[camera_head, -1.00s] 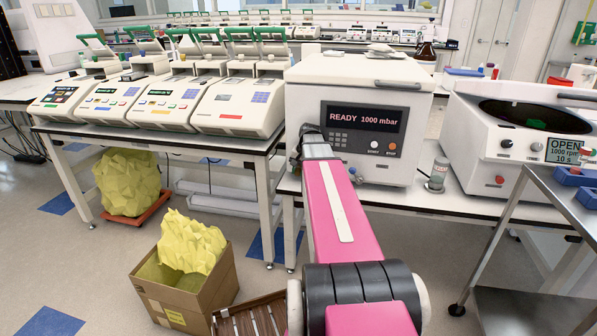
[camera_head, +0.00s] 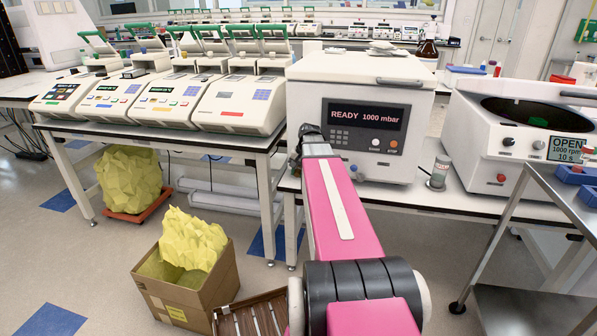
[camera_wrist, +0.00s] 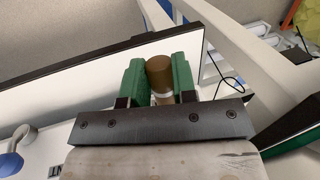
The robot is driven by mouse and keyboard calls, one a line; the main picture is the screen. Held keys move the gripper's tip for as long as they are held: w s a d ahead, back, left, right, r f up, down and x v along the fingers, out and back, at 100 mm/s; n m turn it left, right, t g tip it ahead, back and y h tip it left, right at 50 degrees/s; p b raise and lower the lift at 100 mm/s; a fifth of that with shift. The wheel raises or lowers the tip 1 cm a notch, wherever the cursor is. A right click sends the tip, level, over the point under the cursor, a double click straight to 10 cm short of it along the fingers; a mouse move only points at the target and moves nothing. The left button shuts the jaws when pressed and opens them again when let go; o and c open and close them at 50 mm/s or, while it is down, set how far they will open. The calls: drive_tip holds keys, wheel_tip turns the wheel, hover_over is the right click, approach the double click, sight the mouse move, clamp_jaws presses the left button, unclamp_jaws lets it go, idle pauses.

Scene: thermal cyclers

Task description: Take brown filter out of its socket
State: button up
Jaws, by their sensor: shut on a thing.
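The brown filter (camera_wrist: 159,72) shows in the wrist view as a brown cylinder with a whitish band below its brown part. My gripper (camera_wrist: 158,66) has green fingers, one on each side of the filter, and is shut on it. The filter's lower end is hidden behind the dark gripper body, and I cannot see its socket or tell whether the filter is still seated. In the head view my pink arm reaches the front left of the white vacuum unit (camera_head: 365,163), whose display reads READY 1000 mbar. The gripper and filter cannot be made out there.
Several thermal cyclers (camera_head: 235,105) stand on the bench to the left. A centrifuge (camera_head: 510,150) and metal cart (camera_head: 540,215) are at right. A small jar (camera_head: 439,173) stands by the vacuum unit. A cardboard box (camera_head: 190,290) is on the floor.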

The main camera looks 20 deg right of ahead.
drive_tip(key=shift+s+a, duration=0.55)
drive_tip(key=shift+s, duration=0.3)
drive_tip(key=shift+r, duration=0.1)
drive_tip(key=shift+r, duration=1.9)
